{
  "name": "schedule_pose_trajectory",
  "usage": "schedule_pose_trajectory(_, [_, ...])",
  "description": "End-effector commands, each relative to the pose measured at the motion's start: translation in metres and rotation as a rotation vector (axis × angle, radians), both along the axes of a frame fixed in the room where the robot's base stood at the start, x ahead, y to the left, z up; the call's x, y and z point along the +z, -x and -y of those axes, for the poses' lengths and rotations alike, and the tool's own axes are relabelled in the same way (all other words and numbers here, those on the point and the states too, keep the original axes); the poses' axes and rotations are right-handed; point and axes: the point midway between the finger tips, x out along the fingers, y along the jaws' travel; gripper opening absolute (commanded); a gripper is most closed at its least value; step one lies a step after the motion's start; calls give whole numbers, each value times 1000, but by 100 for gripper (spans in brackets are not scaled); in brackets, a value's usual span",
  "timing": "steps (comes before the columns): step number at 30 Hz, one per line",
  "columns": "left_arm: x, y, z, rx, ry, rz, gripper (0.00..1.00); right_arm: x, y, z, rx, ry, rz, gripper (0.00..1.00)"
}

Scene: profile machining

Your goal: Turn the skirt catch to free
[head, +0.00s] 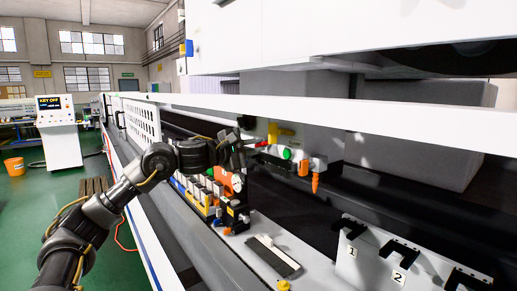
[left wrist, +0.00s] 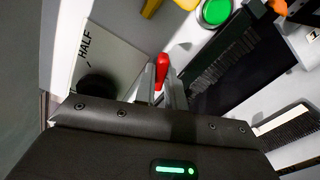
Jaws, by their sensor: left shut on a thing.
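The skirt catch looks to be the small red lever (left wrist: 162,68); in the head view its red tip (head: 262,144) shows beside a round green button (head: 287,153). My left gripper (left wrist: 161,86) is shut on this red lever, with one finger on each side of it. In the head view the left gripper (head: 247,146) reaches in from the left, over the machine's inner ledge. A pale plate marked HALF (left wrist: 86,45) lies left of the lever in the wrist view. The lever's pivot and any other position marks are hidden or unclear. My right gripper is not in view.
A yellow handle (head: 280,132) and an orange nozzle-like part (head: 315,183) are close to the green button. A brush (head: 272,254) lies on the ledge below. Numbered black holders (head: 398,250) stand at the lower right. A long white rail (head: 350,112) runs above the arm.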

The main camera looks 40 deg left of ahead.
Motion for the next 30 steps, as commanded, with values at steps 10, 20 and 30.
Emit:
schedule_pose_trajectory(10, [-1, 0, 0, 1, -214, 70, 0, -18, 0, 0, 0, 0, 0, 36])
schedule_pose_trajectory(20, [-1, 0, -1, 2, -283, 91, 0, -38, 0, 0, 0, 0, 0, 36])
schedule_pose_trajectory(30, [-1, -1, 3, -6, -321, 104, 0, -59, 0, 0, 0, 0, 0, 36])
